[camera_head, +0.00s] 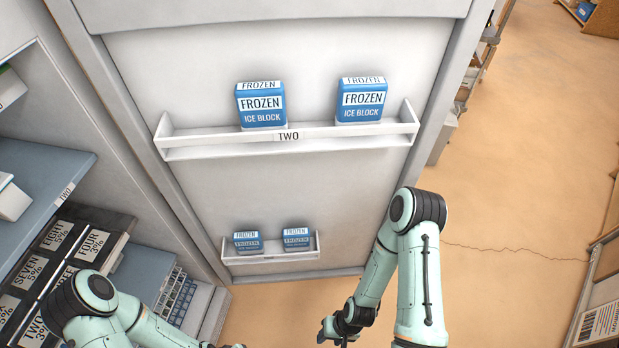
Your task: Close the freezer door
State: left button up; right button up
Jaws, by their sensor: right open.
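The freezer door (285,195) stands open, its pale inner side facing me. The upper door shelf (215,142), labelled TWO, bears two blue and white ice block boxes (262,105) (361,100). The lower door shelf (270,257) bears two smaller-looking ones (248,241) (296,239). The freezer's interior is at the left, with a blue-grey shelf (40,180). My right gripper (338,333) is open at the bottom edge, below the door's lower end, apart from it in the picture. My left arm reaches in at the bottom left, and its gripper is cut off by the frame.
Black boxes with number labels (60,250) sit inside the freezer at the lower left. Tan floor (530,160) lies clear to the right of the door. A shelving rack (478,60) stands behind the door's right edge. A labelled box (602,318) is at the lower right.

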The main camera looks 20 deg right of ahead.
aim_at(168, 72)
jog(key=l+u, duration=0.25)
jog(key=l, duration=0.8)
jog(key=k+l+u, duration=0.1)
jog(key=l+u, duration=0.2)
jog(key=l, duration=0.75)
jog(key=k+l+u, duration=0.1)
jog(key=l+u, duration=0.35)
jog(key=l, duration=0.6)
jog(key=l+u, duration=1.75)
jog(key=l, duration=0.15)
jog(key=l+u, duration=0.3)
jog(key=l, duration=0.45)
